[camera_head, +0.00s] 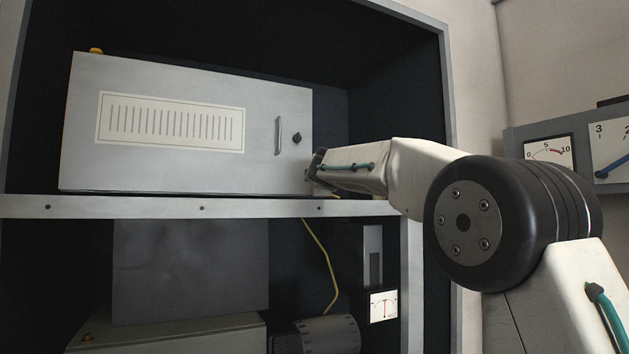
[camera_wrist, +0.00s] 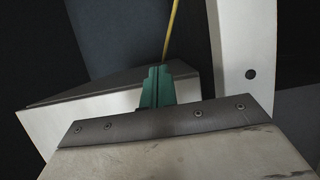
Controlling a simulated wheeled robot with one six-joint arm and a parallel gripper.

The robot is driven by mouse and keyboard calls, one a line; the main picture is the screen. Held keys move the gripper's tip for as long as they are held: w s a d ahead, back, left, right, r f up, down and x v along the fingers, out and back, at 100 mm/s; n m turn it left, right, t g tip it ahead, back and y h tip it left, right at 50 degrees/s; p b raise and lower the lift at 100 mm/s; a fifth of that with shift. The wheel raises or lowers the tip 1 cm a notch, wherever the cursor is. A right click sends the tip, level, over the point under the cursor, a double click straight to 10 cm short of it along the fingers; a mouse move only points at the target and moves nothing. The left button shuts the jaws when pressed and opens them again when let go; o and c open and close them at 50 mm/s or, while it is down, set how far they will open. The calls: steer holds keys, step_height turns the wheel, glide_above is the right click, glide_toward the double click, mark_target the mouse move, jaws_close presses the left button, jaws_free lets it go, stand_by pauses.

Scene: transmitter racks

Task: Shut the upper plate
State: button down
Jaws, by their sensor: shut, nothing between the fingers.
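The upper plate (camera_head: 200,165) is a pale grey panel with a slotted vent label, a bar handle (camera_head: 278,136) and a dark knob (camera_head: 297,138). It stands upright in the upper bay, above the shelf rail. Dark space shows to the right of its free edge; I cannot tell how far open it stands. My gripper (camera_head: 313,170) is at the plate's lower right edge, pointing left; I cannot tell whether it touches. In the wrist view its green fingers (camera_wrist: 157,86) are together, with nothing between them.
The shelf rail (camera_head: 130,206) runs just below my gripper; it also shows in the wrist view (camera_wrist: 243,40). A yellow cable (camera_head: 321,255) hangs in the lower bay near a small meter (camera_head: 384,306). The rack's right post (camera_head: 446,90) stands behind my arm.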

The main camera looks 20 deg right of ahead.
steer(key=s+d, duration=0.7)
steer(key=d, duration=0.1)
steer(key=shift+s+d, duration=0.3)
steer(key=shift+s, duration=0.1)
steer(key=s+d+f+m+g+h, duration=0.1)
steer(key=s+f+m+g, duration=0.4)
steer(key=f, duration=0.5)
steer(key=s+d+f+m+g+h, duration=0.1)
steer(key=s+d+f+m+g, duration=0.2)
steer(key=s+f, duration=0.55)
steer(key=s+a+f+m+g+y, duration=0.2)
steer(key=s+a+f, duration=0.2)
steer(key=s, duration=0.9)
steer(key=s+a+f+m+g+y, duration=0.2)
steer(key=s+a+f, duration=0.3)
steer(key=s+f, duration=0.6)
steer(key=s+a+f+m+g+y, duration=0.2)
steer(key=s+f, duration=0.6)
steer(key=s, duration=0.7)
steer(key=a+m+g, duration=0.1)
steer(key=a+g, duration=0.1)
steer(key=shift+s+a, duration=0.25)
steer(key=shift+a, duration=0.05)
